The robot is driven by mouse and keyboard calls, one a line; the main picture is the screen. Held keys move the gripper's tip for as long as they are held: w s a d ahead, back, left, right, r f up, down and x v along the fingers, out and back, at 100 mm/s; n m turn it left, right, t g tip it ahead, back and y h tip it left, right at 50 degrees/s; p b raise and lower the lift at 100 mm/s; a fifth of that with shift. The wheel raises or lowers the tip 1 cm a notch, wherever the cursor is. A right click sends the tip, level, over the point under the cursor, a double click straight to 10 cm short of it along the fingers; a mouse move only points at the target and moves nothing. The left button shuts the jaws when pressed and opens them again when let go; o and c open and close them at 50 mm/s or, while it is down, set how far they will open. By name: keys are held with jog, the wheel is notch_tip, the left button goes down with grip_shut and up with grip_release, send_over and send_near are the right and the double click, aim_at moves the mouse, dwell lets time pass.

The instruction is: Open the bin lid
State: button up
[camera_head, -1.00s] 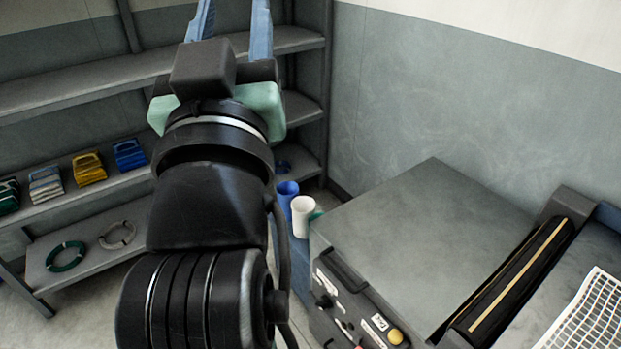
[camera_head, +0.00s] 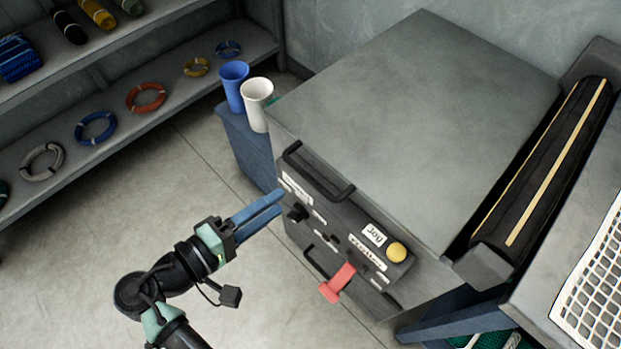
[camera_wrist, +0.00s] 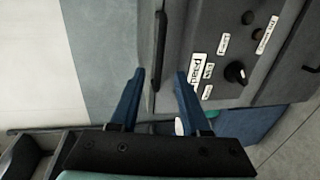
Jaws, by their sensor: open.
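The bin appears to be the large grey box, whose flat grey top (camera_head: 420,120) looks like the lid and lies level and shut. A black bar handle (camera_head: 318,180) runs along its front upper edge, above a dark control panel (camera_head: 345,235). My gripper (camera_head: 279,201) is open and empty, its blue fingers pointing at the box's left front, just below and left of the handle in the head view. In the wrist view, the handle (camera_wrist: 161,50) appears between the two fingertips (camera_wrist: 160,72). I cannot tell how far apart they are in depth.
A red lever (camera_head: 337,284) and yellow knob (camera_head: 397,252) stick out from the panel. A blue cup (camera_head: 234,86) and white cup (camera_head: 257,103) stand left of the box. A black roller (camera_head: 540,165) is at right. The floor at lower left is clear.

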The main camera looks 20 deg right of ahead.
aim_at(308, 181)
jog(key=b+x, duration=0.1)
jog(key=x, duration=0.9)
jog(key=shift+w, duration=0.1)
grip_shut()
dwell(1.1)
